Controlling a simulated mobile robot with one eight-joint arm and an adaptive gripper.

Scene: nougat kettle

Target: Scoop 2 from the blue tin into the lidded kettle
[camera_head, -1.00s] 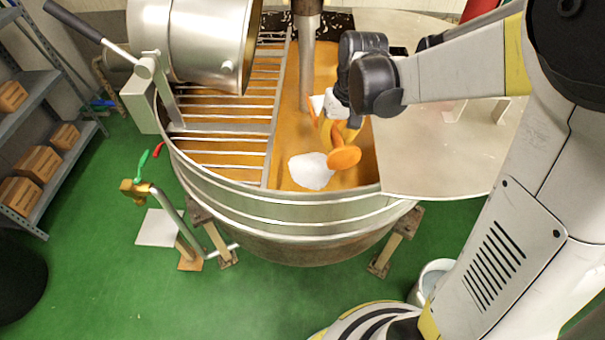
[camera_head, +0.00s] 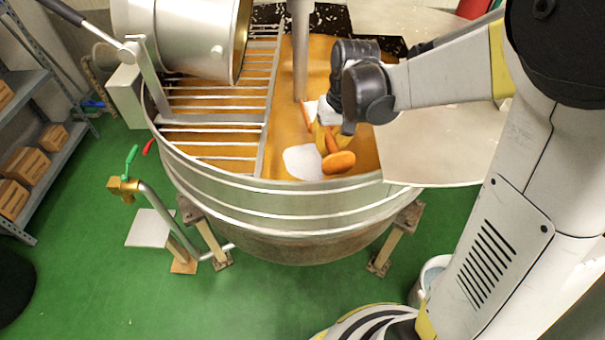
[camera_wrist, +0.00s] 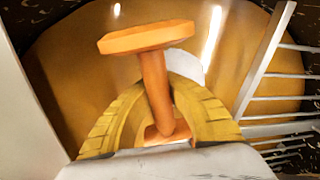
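The large metal kettle (camera_head: 290,217) stands in the middle of the head view, holding an orange-brown mass (camera_head: 283,130). A white patch (camera_head: 302,162) lies on that mass near the front rim. My gripper (camera_head: 327,138) is over the kettle's open part. Its yellow fingers close around the handle of an orange scoop (camera_head: 338,162); the wrist view shows the scoop (camera_wrist: 150,38) between them. The scoop's head is beside the white patch and looks tilted; whether it holds anything is unclear. I cannot make out a blue tin in these frames.
A metal grate (camera_head: 215,127) covers the kettle's left part and a flat pale lid (camera_head: 450,145) its right. A vertical shaft (camera_head: 300,50) stands behind my gripper. A tilted metal drum (camera_head: 180,35) is at the upper left. A pail (camera_head: 428,275) stands on the green floor.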

